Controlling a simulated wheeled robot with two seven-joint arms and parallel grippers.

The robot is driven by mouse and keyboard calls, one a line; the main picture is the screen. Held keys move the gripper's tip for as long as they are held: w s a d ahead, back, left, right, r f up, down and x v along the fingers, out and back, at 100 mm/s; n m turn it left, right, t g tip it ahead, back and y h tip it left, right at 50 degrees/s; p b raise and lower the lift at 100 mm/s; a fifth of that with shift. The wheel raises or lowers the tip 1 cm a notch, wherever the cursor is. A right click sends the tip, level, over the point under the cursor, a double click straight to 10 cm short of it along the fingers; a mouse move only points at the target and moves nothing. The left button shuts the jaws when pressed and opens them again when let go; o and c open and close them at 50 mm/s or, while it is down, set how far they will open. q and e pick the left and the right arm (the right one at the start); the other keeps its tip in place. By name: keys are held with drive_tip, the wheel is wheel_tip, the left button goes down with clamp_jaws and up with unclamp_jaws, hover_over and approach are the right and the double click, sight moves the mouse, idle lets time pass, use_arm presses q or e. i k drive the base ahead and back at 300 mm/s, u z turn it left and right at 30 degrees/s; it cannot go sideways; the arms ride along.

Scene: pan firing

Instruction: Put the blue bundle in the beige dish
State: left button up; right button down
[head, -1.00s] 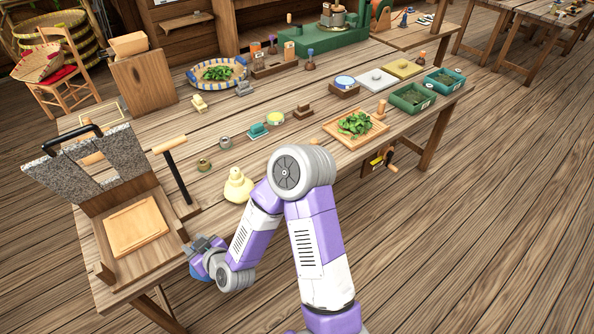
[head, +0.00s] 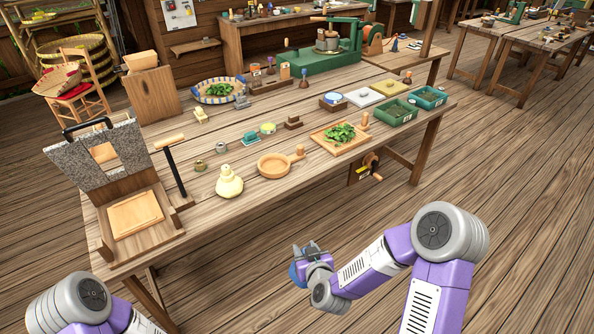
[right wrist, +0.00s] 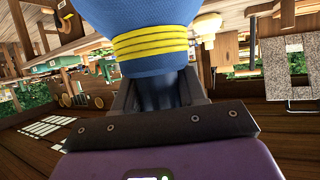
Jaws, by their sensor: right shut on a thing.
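My right gripper (head: 312,256) is shut on the blue bundle (head: 296,273) and holds it off the table's near side, over the floor. In the right wrist view the blue bundle (right wrist: 150,20) fills the top middle, with yellow bands around its neck and its lower part between the fingers. My left gripper is out of view; only part of my left arm shows at lower left.
A pale yellow bundle (head: 229,184) stands just left of the dish. A wooden board with green leaves (head: 340,134) lies to its right. A stand with a tall wooden-topped handle (head: 172,155) is at the table's left end. Open floor lies in front.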

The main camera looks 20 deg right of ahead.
sight(273, 168)
drive_tip(key=z, duration=0.65)
drive_tip(key=i, duration=0.65)
drive_tip(key=z, duration=0.45)
drive_tip(key=i, duration=0.8)
drive_tip(key=u, duration=0.85)
drive_tip(key=i, duration=0.3)
drive_tip(key=u, duration=0.3)
